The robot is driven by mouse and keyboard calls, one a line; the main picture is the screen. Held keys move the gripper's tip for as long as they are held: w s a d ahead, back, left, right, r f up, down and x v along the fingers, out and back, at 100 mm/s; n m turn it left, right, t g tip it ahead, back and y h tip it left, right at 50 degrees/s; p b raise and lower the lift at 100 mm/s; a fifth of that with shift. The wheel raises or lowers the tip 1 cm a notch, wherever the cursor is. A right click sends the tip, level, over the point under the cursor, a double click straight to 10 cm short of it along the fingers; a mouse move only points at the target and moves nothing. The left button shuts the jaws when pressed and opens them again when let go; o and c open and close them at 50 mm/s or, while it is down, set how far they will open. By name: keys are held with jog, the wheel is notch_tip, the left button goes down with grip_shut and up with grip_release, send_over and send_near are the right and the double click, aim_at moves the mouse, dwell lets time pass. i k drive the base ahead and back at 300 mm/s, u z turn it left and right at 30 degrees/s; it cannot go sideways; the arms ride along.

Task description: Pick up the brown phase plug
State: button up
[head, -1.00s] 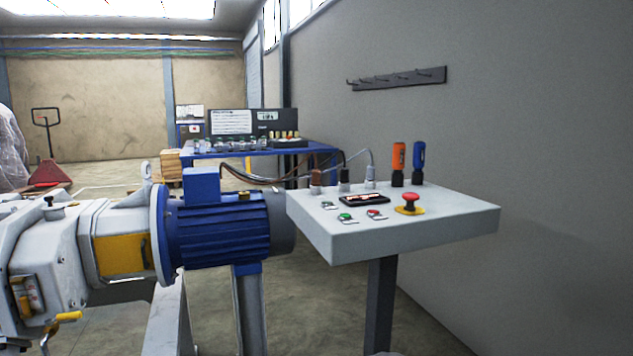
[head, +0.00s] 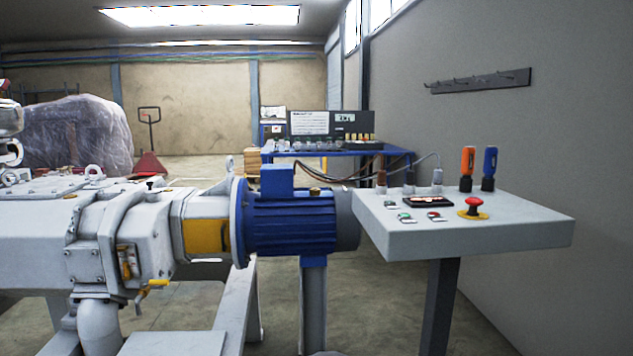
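The brown phase plug (head: 381,181) stands at the back left corner of the grey control panel (head: 480,238) in the head view. A cable runs from it to the left toward the blue motor (head: 293,222). A black plug (head: 409,180) and a grey plug (head: 437,179) stand beside it to the right, also with cables. My gripper is not in view.
Orange (head: 467,168) and blue (head: 490,168) handled tools stand at the panel's back. A red emergency button (head: 474,207) sits at its front right. The white-grey pump (head: 90,235) and motor fill the left. A blue workbench (head: 345,155) is behind.

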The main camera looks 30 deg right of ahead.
aim_at(381, 175)
jog(key=u, duration=0.45)
jog(key=i, duration=0.4)
jog(key=z, duration=1.75)
